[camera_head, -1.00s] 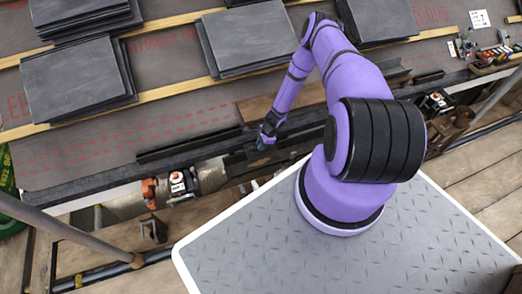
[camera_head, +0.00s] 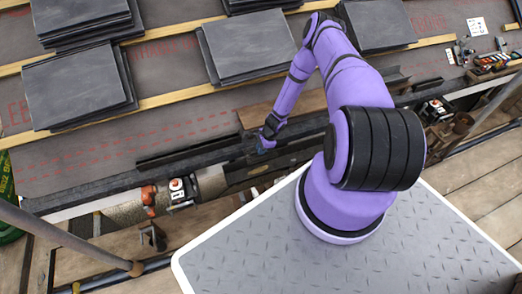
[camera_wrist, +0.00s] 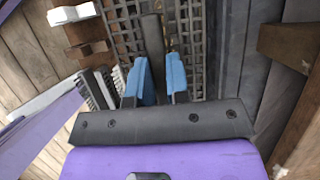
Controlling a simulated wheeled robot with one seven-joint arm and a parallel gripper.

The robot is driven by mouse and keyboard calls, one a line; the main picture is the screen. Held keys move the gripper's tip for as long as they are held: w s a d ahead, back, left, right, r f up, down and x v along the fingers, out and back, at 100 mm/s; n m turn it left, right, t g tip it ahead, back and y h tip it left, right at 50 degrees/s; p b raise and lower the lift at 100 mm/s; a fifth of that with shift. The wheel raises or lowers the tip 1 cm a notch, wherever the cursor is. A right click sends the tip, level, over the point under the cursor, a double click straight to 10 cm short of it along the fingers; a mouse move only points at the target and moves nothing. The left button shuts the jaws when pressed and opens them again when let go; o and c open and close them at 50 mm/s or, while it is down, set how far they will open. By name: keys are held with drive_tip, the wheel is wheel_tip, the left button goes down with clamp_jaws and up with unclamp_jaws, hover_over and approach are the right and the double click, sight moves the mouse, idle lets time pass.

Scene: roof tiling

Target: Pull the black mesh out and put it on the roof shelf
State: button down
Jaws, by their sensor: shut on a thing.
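My gripper (camera_head: 264,143) is at the roof's lower edge, over the gutter. In the wrist view its blue fingers (camera_wrist: 160,78) are closed on a dark upright strip of the black mesh (camera_wrist: 192,45). The mesh grid shows on both sides of the strip, beyond the fingertips. In the head view the mesh is too small and dark to tell from the gutter. A brown board with a dark edge (camera_head: 285,107) lies on the lower roof, just above the gripper; I cannot tell if it is the roof shelf.
Stacks of grey slates (camera_head: 75,85) rest on wooden battens up the roof. An orange-and-white device (camera_head: 178,190) sits by the gutter to the left. Small tools (camera_head: 492,62) lie at the upper right. A scaffold pole (camera_head: 65,240) crosses the lower left.

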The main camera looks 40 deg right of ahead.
drive_tip(key=shift+r, duration=3.05)
drive_tip(key=shift+r, duration=0.1)
